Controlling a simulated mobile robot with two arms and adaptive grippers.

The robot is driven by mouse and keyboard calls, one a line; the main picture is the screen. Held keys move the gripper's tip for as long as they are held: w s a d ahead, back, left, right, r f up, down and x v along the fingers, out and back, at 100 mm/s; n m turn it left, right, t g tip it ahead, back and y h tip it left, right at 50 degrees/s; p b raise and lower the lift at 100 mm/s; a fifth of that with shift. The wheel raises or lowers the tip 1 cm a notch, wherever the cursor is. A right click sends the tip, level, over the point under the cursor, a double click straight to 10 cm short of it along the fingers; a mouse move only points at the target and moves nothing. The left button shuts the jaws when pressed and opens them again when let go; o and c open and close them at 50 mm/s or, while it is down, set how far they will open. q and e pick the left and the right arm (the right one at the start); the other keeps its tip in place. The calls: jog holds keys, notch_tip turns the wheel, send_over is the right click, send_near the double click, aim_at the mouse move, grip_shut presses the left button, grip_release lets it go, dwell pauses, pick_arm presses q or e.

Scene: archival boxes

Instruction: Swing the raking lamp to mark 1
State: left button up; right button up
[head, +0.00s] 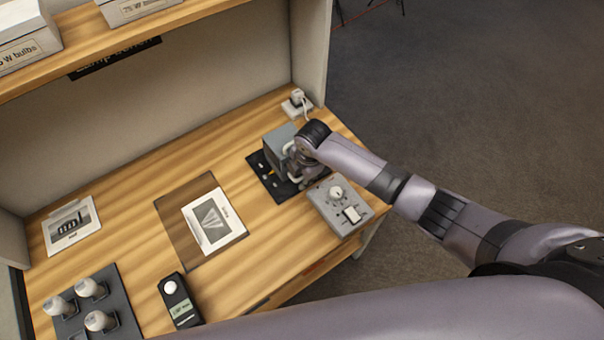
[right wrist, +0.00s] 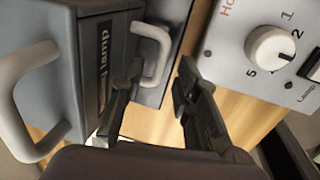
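The raking lamp (head: 278,142) is a grey box on a black plate (head: 262,178) at the right end of the bench. In the right wrist view the lamp (right wrist: 62,32) fills the left, with a label ending in "lamp" and two pale handles, one large (right wrist: 22,85) and one smaller (right wrist: 155,45). My right gripper (head: 303,170) is at the lamp's right side, partly hidden by its own wrist. In the right wrist view its fingers (right wrist: 160,85) are apart, with the smaller handle showing between and beyond their tips; contact is unclear. Mark 1 cannot be made out on the plate.
A control box (head: 338,207) with a numbered dial and switch stands just in front of the lamp. A white socket (head: 297,104) is behind it. A printed card (head: 213,222), a meter (head: 179,302) and a bulb holder (head: 75,320) lie leftward. A shelf (head: 105,40) overhangs the back.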

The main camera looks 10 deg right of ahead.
grip_shut()
dwell(0.7)
